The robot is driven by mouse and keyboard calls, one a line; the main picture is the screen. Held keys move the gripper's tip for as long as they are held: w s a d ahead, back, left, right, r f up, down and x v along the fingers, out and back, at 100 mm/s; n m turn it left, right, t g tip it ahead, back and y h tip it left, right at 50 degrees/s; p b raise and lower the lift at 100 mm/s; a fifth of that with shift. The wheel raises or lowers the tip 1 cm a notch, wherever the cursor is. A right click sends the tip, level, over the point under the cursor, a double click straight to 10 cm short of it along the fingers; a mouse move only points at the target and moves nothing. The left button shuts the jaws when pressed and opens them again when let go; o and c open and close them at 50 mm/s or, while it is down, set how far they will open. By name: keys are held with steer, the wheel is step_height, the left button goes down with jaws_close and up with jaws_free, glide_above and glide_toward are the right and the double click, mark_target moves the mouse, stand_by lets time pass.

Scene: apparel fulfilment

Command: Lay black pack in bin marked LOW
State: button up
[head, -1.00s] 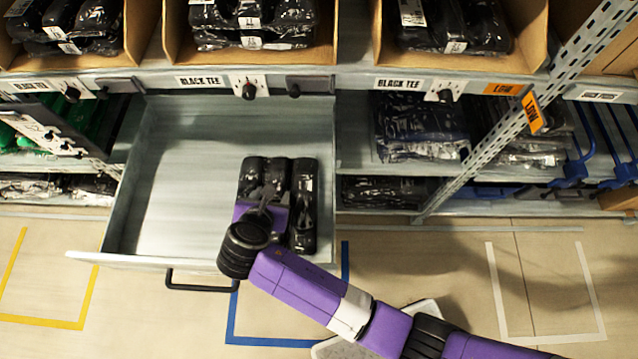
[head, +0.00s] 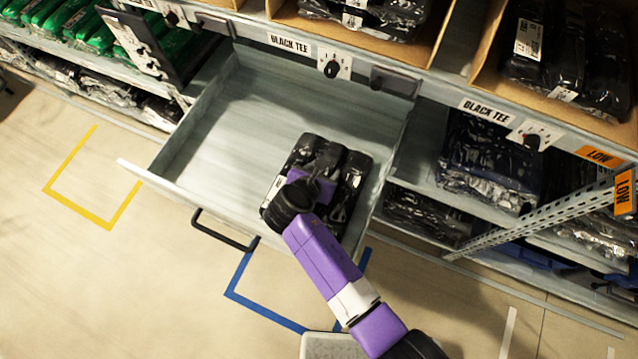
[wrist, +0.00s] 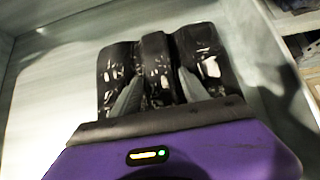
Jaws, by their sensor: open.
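A glossy black pack (head: 353,178) with several rolled ridges lies in the open pale drawer (head: 190,170), near its front right corner. It also shows in the wrist view (wrist: 204,60). My purple gripper (head: 322,162) is right over the pack, pointing down. In the wrist view its open fingers (wrist: 157,95) sit either side of the pack's middle ridge; whether they touch it I cannot tell. Orange LOW tags (head: 599,156) hang at the right, below a cardboard bin (head: 487,82) holding black packs. The gripper hides part of the pack.
Another cardboard bin (head: 445,40) with black packs stands above the drawer. A slanted perforated metal post (head: 540,218) stands at the right. The drawer's left part is empty.

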mark_target(323, 174)
jaws_close()
steer(key=shift+r, duration=0.1)
step_height(323, 174, up, 20)
steer(key=p, duration=0.3)
stand_by(0.4)
